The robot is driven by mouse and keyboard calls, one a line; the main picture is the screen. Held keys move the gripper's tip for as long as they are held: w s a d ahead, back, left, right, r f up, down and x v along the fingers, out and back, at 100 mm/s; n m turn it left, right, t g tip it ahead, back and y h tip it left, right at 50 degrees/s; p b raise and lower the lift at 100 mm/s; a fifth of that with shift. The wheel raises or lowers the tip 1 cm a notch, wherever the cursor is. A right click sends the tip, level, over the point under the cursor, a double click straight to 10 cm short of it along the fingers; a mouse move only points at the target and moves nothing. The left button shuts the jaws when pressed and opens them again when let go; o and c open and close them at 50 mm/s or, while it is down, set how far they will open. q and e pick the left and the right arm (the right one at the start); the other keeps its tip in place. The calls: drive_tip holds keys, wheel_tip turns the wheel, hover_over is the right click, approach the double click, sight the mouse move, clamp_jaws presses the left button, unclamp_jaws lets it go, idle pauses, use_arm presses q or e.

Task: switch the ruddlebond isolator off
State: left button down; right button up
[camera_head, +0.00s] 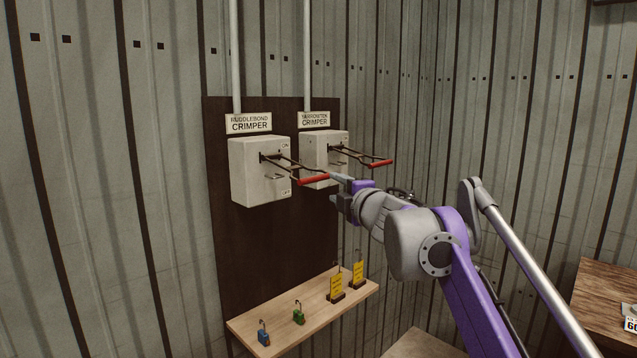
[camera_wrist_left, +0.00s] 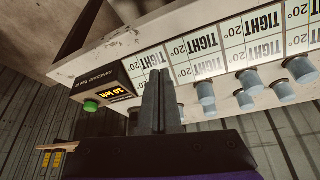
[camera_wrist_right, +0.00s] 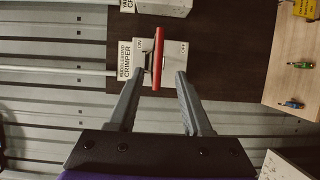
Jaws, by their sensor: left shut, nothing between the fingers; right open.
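The ruddlebond isolator (camera_head: 260,172) is a pale box on a dark board, under a sign reading RUDDLEBOND CRIMPER (camera_head: 249,123). Its lever sticks out from the box and ends in a red handle (camera_head: 314,180). In the right wrist view the red handle (camera_wrist_right: 158,45) crosses the box between the ON and OFF marks, nearer ON. My right gripper (camera_wrist_right: 160,76) is open, its fingers spread either side of the handle's line; whether they reach it is unclear. In the head view the right gripper (camera_head: 338,190) is just right of the handle. My left gripper (camera_wrist_left: 160,75) is shut and empty.
A second, similar isolator (camera_head: 325,157) with a red handle (camera_head: 380,163) is close on the right. A wooden shelf (camera_head: 290,318) below holds a blue padlock (camera_head: 263,334), a green padlock (camera_head: 298,314) and yellow tags (camera_head: 336,287). A panel with TIGHT labels (camera_wrist_left: 205,45) faces my left gripper.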

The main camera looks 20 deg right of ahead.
sight(319, 179)
drive_tip(key=w+p, duration=0.2)
drive_tip(key=w, duration=0.8)
drive_tip(key=shift+w+d, duration=0.15)
drive_tip(key=shift+w, duration=0.1)
clamp_jaws()
idle(1.1)
